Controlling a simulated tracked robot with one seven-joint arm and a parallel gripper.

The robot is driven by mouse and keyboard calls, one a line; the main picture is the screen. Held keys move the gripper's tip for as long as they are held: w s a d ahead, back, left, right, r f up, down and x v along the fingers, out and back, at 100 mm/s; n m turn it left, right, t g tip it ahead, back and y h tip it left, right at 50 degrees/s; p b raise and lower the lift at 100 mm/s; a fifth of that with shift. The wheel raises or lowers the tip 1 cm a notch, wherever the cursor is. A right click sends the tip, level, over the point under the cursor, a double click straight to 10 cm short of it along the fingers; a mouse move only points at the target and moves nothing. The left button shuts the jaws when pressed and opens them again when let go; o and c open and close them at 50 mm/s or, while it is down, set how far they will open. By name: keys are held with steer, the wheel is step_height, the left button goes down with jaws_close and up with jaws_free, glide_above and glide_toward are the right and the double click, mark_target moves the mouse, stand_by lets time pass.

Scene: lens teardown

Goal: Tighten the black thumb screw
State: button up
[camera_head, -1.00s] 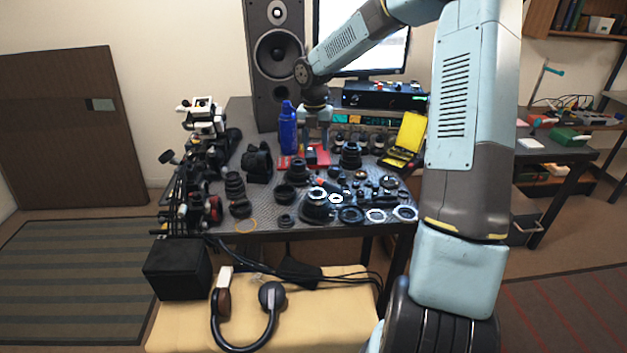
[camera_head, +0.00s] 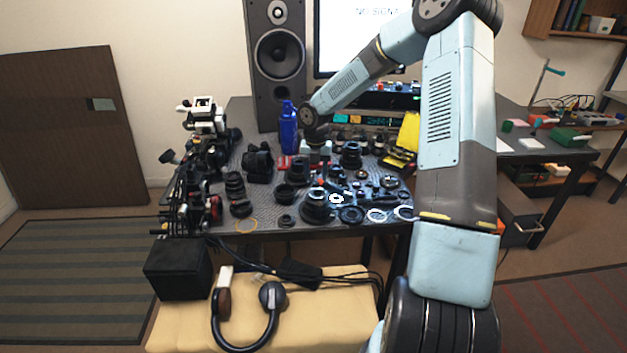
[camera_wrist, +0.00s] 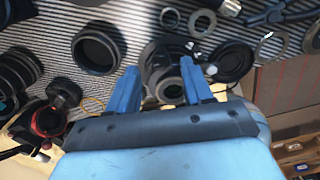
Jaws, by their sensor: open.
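My gripper (camera_wrist: 158,72) is open in the wrist view, its two blue fingers apart and pointing at the table. A dark round lens part (camera_wrist: 162,58) shows between and beyond the fingertips; I cannot tell whether they touch it. In the head view my gripper is over the middle of the table, its fingertips not clear among the black parts. A stepped black lens barrel (camera_head: 316,208) stands near the table's front edge. I cannot pick out the black thumb screw with certainty in either view.
The metal table (camera_head: 275,228) is crowded with black rings and lens parts. A blue bottle (camera_head: 288,130) and a speaker (camera_head: 278,95) stand behind, a yellow case (camera_head: 408,135) at right. Headphones (camera_head: 245,345) lie on the bench in front.

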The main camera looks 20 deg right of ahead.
mark_target(316, 185)
steer(key=shift+f, duration=1.35)
jaws_close()
